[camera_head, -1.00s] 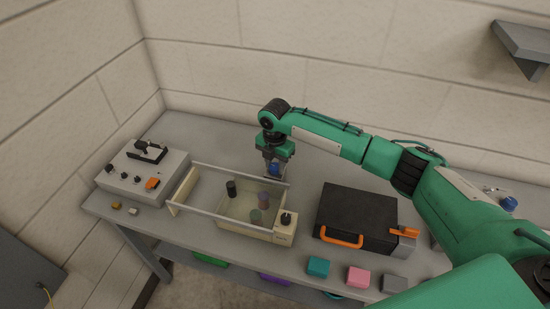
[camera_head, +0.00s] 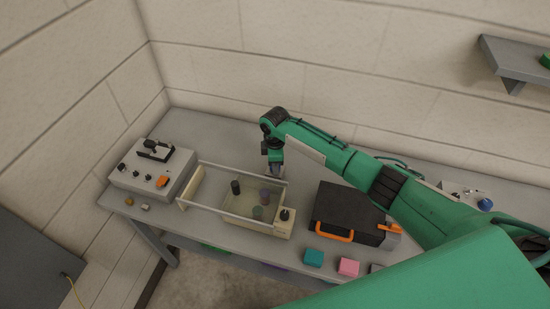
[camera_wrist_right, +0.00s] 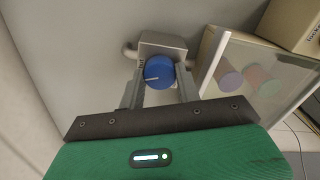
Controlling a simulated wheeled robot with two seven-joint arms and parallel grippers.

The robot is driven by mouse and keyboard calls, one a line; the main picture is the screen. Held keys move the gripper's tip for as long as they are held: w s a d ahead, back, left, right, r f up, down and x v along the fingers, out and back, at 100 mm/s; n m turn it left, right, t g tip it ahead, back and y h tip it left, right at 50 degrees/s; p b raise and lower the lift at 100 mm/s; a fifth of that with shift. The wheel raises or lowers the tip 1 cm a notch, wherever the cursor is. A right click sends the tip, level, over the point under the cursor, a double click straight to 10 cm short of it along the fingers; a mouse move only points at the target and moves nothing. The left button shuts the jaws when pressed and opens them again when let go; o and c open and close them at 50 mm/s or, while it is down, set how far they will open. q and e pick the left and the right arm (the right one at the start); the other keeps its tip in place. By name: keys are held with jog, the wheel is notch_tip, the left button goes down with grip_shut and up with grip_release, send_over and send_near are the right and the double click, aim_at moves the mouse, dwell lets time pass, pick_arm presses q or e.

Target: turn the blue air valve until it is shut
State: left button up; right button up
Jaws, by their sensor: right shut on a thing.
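The blue air valve knob (camera_wrist_right: 158,72) is round, with a pale mark on its face, and sits on a grey metal body (camera_wrist_right: 163,44) with pipe ends. My right gripper (camera_wrist_right: 160,75) is shut on the knob, with one finger on each side of it. In the head view my right gripper (camera_head: 275,165) points down at the back of the bench, behind the clear tank, and the knob there is hidden. My left gripper is not in view.
The clear tank (camera_head: 205,207) with several coloured cylinders stands just in front of the gripper. A grey control box (camera_head: 140,181) is at left, a black case (camera_head: 352,212) at right. Another blue knob (camera_head: 486,204) is at far right. A wall shelf (camera_head: 510,62) hangs above.

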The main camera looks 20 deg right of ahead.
jog(key=shift+r+m+p, duration=0.1)
jog(key=shift+m+p, duration=1.05)
jog(key=shift+m, duration=0.75)
jog(key=o, duration=1)
jog(key=shift+c, duration=0.2)
notch_tip(320, 180, up, 14)
jog(key=b, duration=0.3)
